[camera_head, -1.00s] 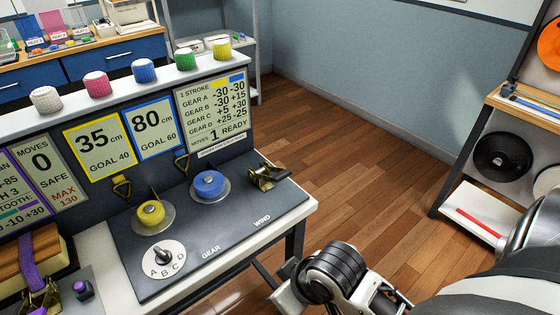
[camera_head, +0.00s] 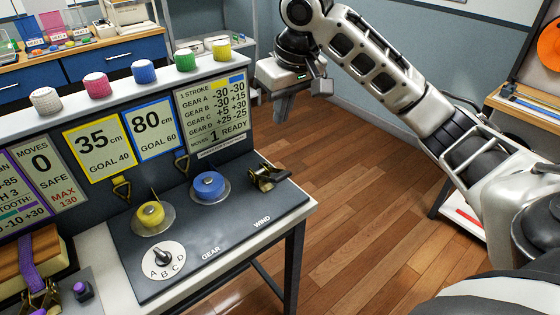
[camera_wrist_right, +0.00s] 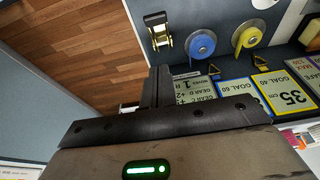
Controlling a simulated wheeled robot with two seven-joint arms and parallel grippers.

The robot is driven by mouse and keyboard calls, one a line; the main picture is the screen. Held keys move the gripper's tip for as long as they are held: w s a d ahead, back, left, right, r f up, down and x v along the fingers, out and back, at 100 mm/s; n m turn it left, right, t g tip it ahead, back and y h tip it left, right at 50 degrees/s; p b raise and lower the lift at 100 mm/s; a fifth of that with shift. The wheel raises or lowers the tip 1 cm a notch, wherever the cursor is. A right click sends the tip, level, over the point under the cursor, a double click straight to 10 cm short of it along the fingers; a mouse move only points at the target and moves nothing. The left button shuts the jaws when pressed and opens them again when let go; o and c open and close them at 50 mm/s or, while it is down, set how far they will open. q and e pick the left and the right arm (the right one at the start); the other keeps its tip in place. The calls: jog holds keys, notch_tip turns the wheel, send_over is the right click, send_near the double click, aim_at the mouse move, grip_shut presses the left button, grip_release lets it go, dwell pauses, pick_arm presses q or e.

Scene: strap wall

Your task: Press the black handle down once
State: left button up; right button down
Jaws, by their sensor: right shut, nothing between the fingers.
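The brass winder with a black handle (camera_head: 268,176) sits at the right back corner of the dark panel, above the word WIND. In the right wrist view the winder (camera_wrist_right: 158,32) is at the upper middle, with its black part at the top. My right gripper (camera_head: 284,108) is shut and empty, pointing down. It hangs in the air above and beyond the winder in the head view, apart from it. In the right wrist view its closed fingers (camera_wrist_right: 158,82) show below the winder. My left gripper is out of view.
A blue strap reel (camera_head: 209,185), a yellow strap reel (camera_head: 151,214) and a white A-B-C-D dial (camera_head: 163,259) share the panel. A sign board (camera_head: 212,106) with several coloured knobs on its top stands behind. The floor right of the bench is clear.

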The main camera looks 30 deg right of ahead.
dwell(0.3)
send_over(280, 174)
jog(key=w, duration=0.2)
notch_tip(280, 174, down, 10)
jog(key=shift+s+f+p, duration=0.3)
jog(key=shift+s+f, duration=0.35)
jog(key=shift+f, duration=0.25)
jog(key=shift+s+f, duration=0.35)
jog(key=shift+f, duration=0.3)
